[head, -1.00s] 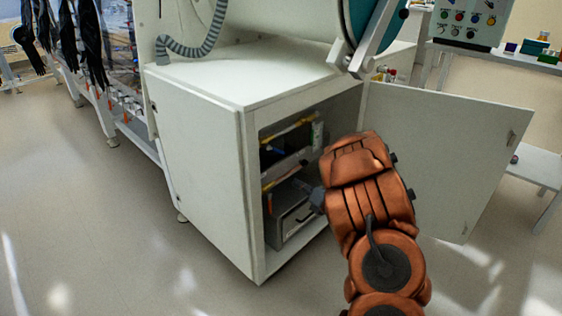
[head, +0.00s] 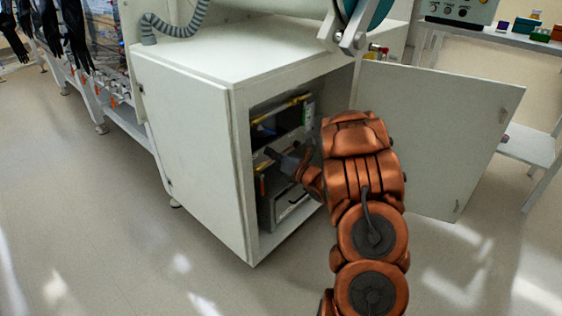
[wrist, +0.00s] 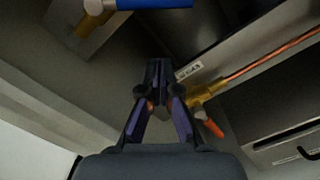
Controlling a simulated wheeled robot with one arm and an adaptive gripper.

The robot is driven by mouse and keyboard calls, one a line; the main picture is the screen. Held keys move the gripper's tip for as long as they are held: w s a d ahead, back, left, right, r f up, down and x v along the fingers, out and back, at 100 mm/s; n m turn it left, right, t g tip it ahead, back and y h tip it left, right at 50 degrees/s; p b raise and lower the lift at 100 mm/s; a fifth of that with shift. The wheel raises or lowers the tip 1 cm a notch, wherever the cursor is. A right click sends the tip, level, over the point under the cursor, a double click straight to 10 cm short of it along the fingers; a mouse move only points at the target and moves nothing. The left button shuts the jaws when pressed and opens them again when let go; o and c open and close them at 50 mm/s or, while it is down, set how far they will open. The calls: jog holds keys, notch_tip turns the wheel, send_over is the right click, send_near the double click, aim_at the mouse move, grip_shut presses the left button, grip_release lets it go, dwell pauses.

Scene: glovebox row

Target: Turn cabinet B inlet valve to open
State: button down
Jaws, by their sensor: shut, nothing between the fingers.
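The open white cabinet (head: 190,160) holds pipes and boxes; I cannot read a letter on it. In the wrist view a brass valve (wrist: 205,92) with an orange lever (wrist: 213,127) sits on a copper pipe, just right of my gripper (wrist: 160,88). A small label (wrist: 188,70) above it is too small to read. Another valve has a blue handle (wrist: 155,3) at the top edge. The orange lever also shows in the head view (head: 262,187). My gripper (head: 272,153) is shut and empty at the cabinet opening, apart from the levers as far as I can see.
The cabinet door (head: 435,135) stands swung open to the right of my arm. A metal box (head: 290,203) fills the lower cabinet. The floor in front is clear.

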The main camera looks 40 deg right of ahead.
aim_at(267, 130)
jog(key=shift+w+d+r+b, duration=0.2)
jog(key=shift+w+d+r, duration=0.35)
jog(key=shift+r, duration=0.25)
jog(key=shift+w+d+r+b, duration=0.2)
jog(key=shift+w+d+r, duration=0.2)
jog(key=shift+w+r, duration=0.3)
